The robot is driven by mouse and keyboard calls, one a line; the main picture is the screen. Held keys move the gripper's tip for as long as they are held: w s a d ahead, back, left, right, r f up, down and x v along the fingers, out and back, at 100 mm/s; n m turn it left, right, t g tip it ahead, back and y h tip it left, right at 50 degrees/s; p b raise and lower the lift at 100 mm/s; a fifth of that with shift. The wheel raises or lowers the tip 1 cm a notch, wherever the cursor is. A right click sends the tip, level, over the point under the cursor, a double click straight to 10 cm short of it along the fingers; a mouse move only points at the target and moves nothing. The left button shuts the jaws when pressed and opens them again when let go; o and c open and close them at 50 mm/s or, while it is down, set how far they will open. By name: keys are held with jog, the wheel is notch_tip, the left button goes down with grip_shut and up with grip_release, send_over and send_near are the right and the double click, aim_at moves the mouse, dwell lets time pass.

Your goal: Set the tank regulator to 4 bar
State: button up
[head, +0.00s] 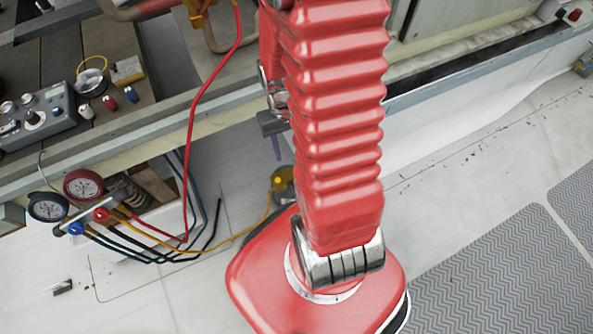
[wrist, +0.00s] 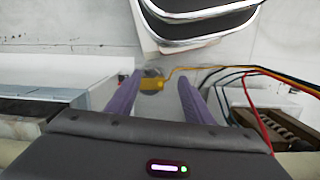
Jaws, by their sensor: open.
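My gripper (wrist: 160,78) shows two purple fingers, spread apart with nothing held. In the head view my gripper (head: 277,149) is partly hidden behind my red arm. Below it is a small round grey fitting with a yellow top (head: 283,182), joined to a yellow hose. In the wrist view this yellow fitting (wrist: 152,83) appears between the fingertips; contact cannot be told. I cannot tell whether it is the tank regulator, and no setting is readable. A manifold with a red gauge (head: 83,186) and a blue-black gauge (head: 48,207) stands at the left; its readings are too small.
A red hose (head: 192,120) hangs left of my arm. Several hoses run from the manifold across the pale floor. A grey control box (head: 36,117) sits on the upper-left ledge.

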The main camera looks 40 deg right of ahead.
jog(key=s+d+f, duration=0.1)
jog(key=s+f, duration=0.2)
jog(key=f, duration=0.7)
jog(key=s+f+t, duration=0.1)
jog(key=s+f, duration=0.2)
jog(key=f, duration=0.7)
jog(key=s+d+f, duration=0.1)
jog(key=s+f, duration=0.2)
jog(key=f, duration=0.7)
jog(key=w+d+f+n+t+h, duration=0.1)
jog(key=w+d+f+t, duration=0.2)
jog(key=w, duration=0.5)
jog(key=shift+d+t+h, duration=0.3)
jog(key=shift+d+t, duration=0.2)
jog(key=shift+t, duration=0.5)
jog(key=shift+f, duration=0.2)
jog(key=x, duration=1.3)
jog(key=shift+f, duration=0.25)
jog(key=shift+d, duration=0.1)
jog(key=shift+c, duration=0.2)
